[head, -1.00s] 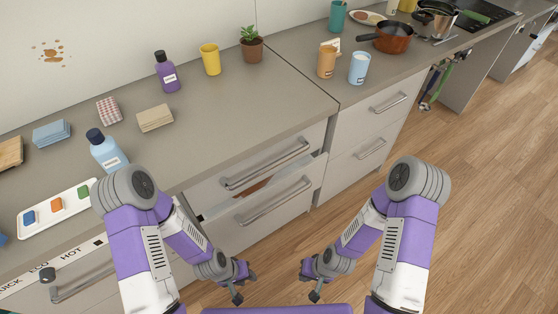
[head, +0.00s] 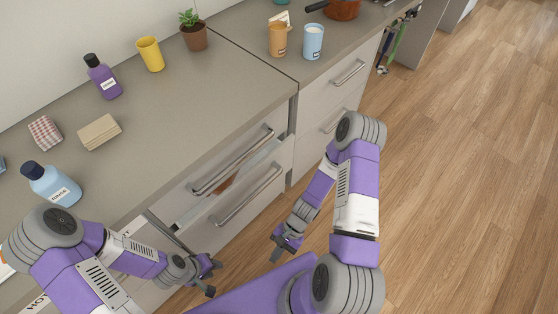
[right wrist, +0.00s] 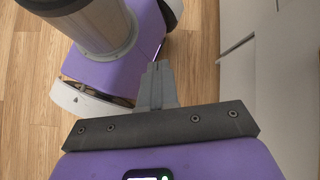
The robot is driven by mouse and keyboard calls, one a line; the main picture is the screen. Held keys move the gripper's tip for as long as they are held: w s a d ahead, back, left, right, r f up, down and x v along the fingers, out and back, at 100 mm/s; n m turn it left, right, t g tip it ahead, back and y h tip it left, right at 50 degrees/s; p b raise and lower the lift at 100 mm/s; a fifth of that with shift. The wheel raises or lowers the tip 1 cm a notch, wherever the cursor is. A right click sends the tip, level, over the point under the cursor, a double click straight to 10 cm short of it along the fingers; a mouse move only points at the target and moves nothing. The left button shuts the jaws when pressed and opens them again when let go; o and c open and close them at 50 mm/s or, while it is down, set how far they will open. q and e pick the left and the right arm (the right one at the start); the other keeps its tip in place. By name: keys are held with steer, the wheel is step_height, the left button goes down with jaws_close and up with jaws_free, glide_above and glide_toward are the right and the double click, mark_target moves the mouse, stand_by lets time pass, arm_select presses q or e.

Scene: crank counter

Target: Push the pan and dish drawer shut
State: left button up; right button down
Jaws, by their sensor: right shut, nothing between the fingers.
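The pan and dish drawer (head: 246,203) is the lower drawer below the counter, with a bar handle. It stands a little out, and a narrow gap above its front shows a reddish-brown item (head: 224,186) inside. The drawer above it (head: 232,160) looks closed. My left gripper (head: 212,278) is low in front of the cabinet, apart from the drawer; its fingers are too small to judge. My right gripper (head: 279,254) is shut and empty, in front and to the right of the drawer, not touching it. Its closed fingers show in the right wrist view (right wrist: 157,84).
The counter (head: 190,100) holds a blue bottle (head: 52,186), purple bottle (head: 103,78), yellow cup (head: 150,54), plant (head: 193,32) and two canisters near its right part. Closed drawers (head: 335,95) stand to the right. Open wooden floor (head: 460,170) lies right of my arms.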

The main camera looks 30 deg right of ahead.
steer(key=w+r+m+t+y, duration=0.1)
steer(key=w+m+t+y, duration=0.25)
steer(key=m, duration=0.25)
steer(key=m+t+h, duration=0.5)
steer(key=m+t, duration=1)
steer(key=t, duration=0.2)
glide_toward(274, 156)
steer(key=b+x, duration=0.2)
steer(key=x, duration=0.1)
steer(key=b+x, duration=0.2)
steer(key=x, duration=0.2)
steer(key=shift+s+a+r, duration=0.1)
steer(key=shift+r, duration=0.1)
